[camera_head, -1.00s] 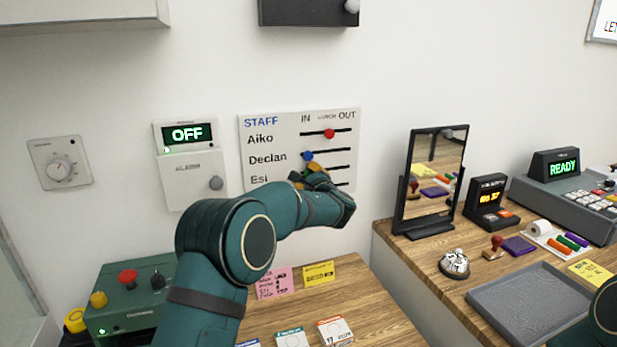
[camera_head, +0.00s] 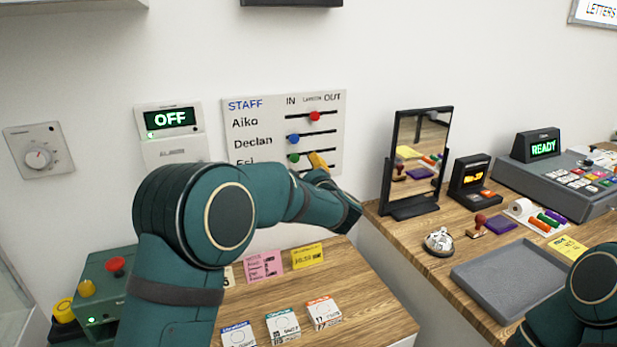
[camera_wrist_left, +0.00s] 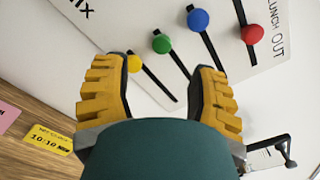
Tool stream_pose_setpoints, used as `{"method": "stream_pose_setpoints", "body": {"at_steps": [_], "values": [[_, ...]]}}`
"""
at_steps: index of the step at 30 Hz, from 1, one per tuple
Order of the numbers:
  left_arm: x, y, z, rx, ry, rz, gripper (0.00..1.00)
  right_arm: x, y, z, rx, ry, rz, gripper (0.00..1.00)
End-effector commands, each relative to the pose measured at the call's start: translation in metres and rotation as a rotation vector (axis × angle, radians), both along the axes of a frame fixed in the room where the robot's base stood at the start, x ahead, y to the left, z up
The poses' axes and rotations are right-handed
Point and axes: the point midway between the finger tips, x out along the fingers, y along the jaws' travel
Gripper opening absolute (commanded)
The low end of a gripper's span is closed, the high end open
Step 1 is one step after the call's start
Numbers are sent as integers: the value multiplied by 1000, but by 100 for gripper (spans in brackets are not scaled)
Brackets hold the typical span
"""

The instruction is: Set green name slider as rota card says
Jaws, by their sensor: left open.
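The white STAFF board (camera_head: 258,133) hangs on the wall, with name rows and slots from IN through LUNCH to OUT. The green slider (camera_head: 294,158) is near the IN end of the Esi row; it also shows in the left wrist view (camera_wrist_left: 161,43). My left gripper (camera_head: 318,160) is open, its yellow fingers just right of the green knob in the head view. In the wrist view its fingers (camera_wrist_left: 160,66) lie either side of the green slot; contact cannot be told. A pink card (camera_head: 262,266), perhaps the rota, stands on the desk; its writing is too small to read.
The blue slider (camera_head: 292,139) is near IN, the red slider (camera_head: 314,116) at about LUNCH. A yellow slider (camera_wrist_left: 134,63) is close to one fingertip. A yellow note (camera_head: 307,256) stands beside the pink card. A mirror (camera_head: 418,160) stands to the right.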

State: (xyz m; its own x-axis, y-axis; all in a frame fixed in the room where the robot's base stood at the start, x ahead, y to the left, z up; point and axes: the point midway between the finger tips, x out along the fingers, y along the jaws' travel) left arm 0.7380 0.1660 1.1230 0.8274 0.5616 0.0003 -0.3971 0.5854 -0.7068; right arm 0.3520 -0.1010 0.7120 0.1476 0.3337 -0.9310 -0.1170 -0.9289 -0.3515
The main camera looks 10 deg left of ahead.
Motion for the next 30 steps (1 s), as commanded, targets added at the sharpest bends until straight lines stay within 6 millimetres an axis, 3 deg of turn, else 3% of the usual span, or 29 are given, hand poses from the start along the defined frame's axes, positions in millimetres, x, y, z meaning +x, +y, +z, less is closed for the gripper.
{"method": "stream_pose_setpoints", "body": {"at_steps": [7,20,23,30], "values": [[-23,-15,0,0,-1,1,58,0,0,0,0,0,0,58],[-26,-16,2,0,0,1,58,0,0,2,0,0,0,58],[-25,-16,14,0,0,1,58,1,0,13,0,-1,-3,58],[-25,-16,68,0,-2,1,58,5,-1,67,-2,-9,-14,58]]}}
